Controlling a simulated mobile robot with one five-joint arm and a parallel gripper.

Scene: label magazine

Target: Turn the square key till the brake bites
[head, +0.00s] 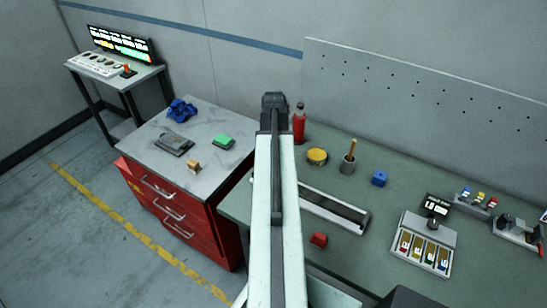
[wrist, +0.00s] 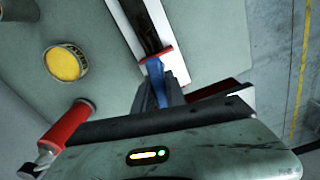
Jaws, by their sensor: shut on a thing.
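My gripper (head: 275,98) is at the end of my raised white arm, in the middle of the head view. In the wrist view my gripper (wrist: 163,85) looks shut on a narrow blue piece (wrist: 153,75) held between its dark jaws. I cannot tell whether this piece is the square key. The piece is too small and hidden to show in the head view. A grey label magazine (head: 422,243) with several coloured strips and a dark knob (head: 432,224) lies on the bench at the right, well apart from my gripper. I see no brake for certain.
On the green bench (head: 400,208) are a long tray (head: 335,209), a red block (head: 319,239), a blue block (head: 380,178), a yellow tin (head: 317,156), a pot (head: 348,164) and a red bottle (head: 299,124). A red drawer cabinet (head: 165,212) stands left.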

